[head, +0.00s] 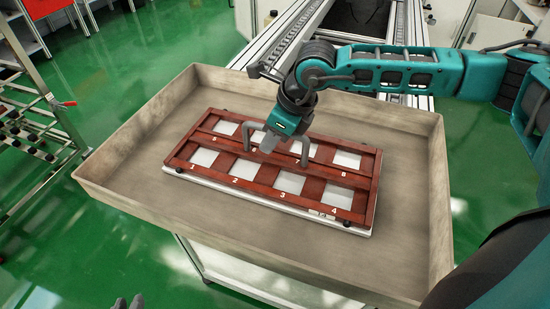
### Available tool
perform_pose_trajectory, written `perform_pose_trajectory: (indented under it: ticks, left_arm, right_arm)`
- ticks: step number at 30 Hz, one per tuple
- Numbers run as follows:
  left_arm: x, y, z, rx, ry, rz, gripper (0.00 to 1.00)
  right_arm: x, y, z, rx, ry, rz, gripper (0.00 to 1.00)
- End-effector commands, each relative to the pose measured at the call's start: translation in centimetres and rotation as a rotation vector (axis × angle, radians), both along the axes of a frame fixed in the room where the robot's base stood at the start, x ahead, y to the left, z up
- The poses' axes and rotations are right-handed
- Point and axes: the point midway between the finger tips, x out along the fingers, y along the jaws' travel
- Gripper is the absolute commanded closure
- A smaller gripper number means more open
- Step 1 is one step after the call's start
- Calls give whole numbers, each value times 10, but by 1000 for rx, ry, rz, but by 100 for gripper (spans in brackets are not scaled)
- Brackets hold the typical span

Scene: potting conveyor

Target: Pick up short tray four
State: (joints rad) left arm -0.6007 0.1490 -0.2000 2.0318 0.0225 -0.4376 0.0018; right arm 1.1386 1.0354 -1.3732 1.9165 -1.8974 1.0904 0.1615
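A red-brown slatted tray frame (243,157) lies flat over a white base inside a wide grey-beige bin. It has two rows of square openings with white numbers, and a 4 is printed at its front right corner. No separate tray marked four can be made out. Whether the fingertips touch the frame cannot be told. Only the grey tips of my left gripper (128,303) show at the bottom edge, slightly apart and empty.
The bin (120,178) has raised walls all round, with bare floor around the frame. A conveyor (292,38) runs behind it. A metal rack (35,120) stands at the left. The green floor (80,265) is clear at the lower left.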

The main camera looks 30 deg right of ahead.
Motion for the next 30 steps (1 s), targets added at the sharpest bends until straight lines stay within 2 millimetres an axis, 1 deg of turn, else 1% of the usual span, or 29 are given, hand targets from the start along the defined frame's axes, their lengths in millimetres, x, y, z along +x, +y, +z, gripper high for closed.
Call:
perform_pose_trajectory:
  ticks: [1,6,7,30]
  left_arm:
    - [0,0,0,0,0,0,75]
    - [0,0,0,0,1,0,75]
    - [0,0,0,0,1,0,75]
    - [-1,0,0,0,1,-1,75]
  right_arm:
    - [0,0,0,0,0,0,82]
    - [0,0,0,0,0,0,99]
    - [0,0,0,0,0,0,100]
    - [0,0,0,0,0,0,100]
